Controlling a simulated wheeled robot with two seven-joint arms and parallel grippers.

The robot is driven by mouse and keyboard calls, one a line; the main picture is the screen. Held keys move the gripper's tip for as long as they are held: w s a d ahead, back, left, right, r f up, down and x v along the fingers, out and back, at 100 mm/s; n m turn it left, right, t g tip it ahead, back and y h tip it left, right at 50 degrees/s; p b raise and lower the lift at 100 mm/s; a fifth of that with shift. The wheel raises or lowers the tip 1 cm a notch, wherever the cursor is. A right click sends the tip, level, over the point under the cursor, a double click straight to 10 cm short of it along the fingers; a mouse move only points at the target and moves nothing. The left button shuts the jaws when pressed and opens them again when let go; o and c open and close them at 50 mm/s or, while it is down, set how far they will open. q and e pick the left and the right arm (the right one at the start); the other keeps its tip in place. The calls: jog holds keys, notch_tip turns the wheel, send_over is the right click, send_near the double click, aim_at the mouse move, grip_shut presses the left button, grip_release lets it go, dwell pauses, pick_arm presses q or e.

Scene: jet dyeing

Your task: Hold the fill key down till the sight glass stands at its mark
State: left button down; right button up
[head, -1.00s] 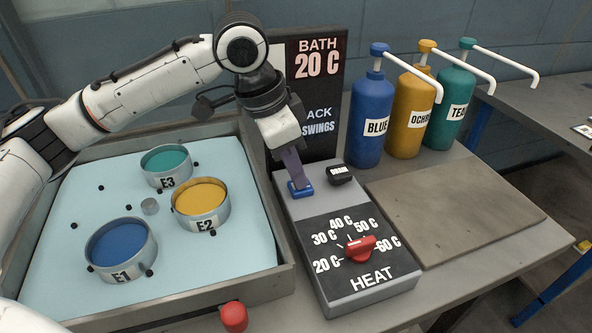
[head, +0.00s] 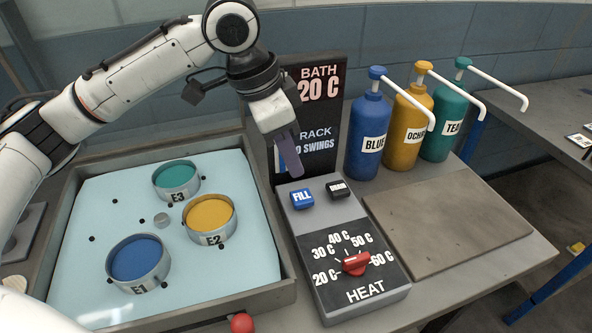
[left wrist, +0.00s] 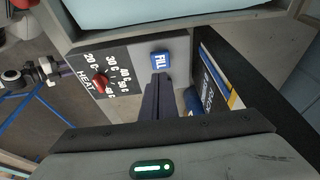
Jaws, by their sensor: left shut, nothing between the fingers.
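The blue FILL key (head: 302,198) stands on the grey control panel (head: 316,222), its label in plain view. It also shows in the left wrist view (left wrist: 161,59), just past my fingertips. My left gripper (head: 291,172) is shut and empty, raised just above and behind the key, with a visible gap between them. A black key (head: 338,189) sits to the right of the FILL key. I cannot make out a sight glass or its mark in these views.
The HEAT dial (head: 356,263) has a red knob. The display board (head: 318,120) behind reads BATH 20 C. A bath (head: 85,255) with cups E1, E2 and E3 lies left. Pump bottles marked BLUE (head: 369,135), OCHRE (head: 406,130) and TEAL (head: 447,125) stand behind a bare board (head: 450,225).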

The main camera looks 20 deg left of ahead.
pick_arm(q)
jog(key=v, duration=0.6)
jog(key=shift+r, duration=0.15)
